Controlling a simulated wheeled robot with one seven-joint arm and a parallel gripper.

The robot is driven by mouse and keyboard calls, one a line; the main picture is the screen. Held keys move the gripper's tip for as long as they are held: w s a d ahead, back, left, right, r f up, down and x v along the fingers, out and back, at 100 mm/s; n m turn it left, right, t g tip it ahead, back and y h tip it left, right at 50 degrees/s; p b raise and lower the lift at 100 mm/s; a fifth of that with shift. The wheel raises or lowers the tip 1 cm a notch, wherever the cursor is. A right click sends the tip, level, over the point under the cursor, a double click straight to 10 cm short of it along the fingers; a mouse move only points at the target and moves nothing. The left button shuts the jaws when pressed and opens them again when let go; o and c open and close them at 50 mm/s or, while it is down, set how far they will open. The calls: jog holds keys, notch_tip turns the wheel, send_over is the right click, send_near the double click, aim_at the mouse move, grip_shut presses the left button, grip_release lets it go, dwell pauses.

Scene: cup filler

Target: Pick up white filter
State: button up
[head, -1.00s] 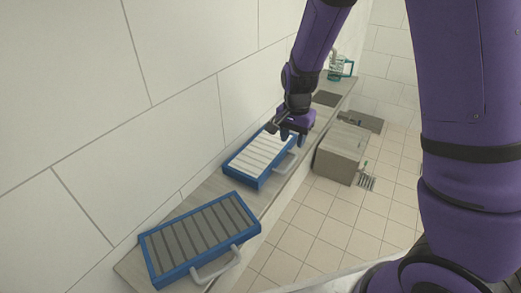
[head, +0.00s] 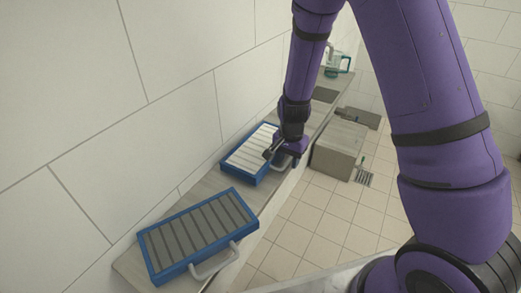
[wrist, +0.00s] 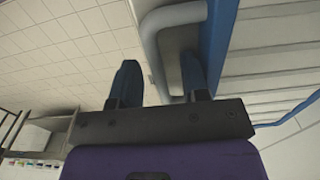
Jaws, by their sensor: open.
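The white filter (head: 247,153) has a blue frame and white slats and lies on the ledge beyond the grey filter. It also shows at the right in the wrist view (wrist: 275,62). Its grey handle (wrist: 152,45) is on the side facing the floor. My gripper (head: 285,157) is at that handle side, partly hiding it in the head view. In the wrist view my gripper (wrist: 160,80) is open, with one fingertip on each side of the handle's bar. I cannot tell whether either finger touches it.
A second blue-framed filter with grey slats (head: 200,231) lies nearer on the ledge (head: 135,265). A grey box (head: 338,148) stands on the tiled floor to the right. A teal-handled jug (head: 338,64) is at the far end. The wall runs along the left.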

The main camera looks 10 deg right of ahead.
grip_shut()
jog(key=shift+r, duration=0.15)
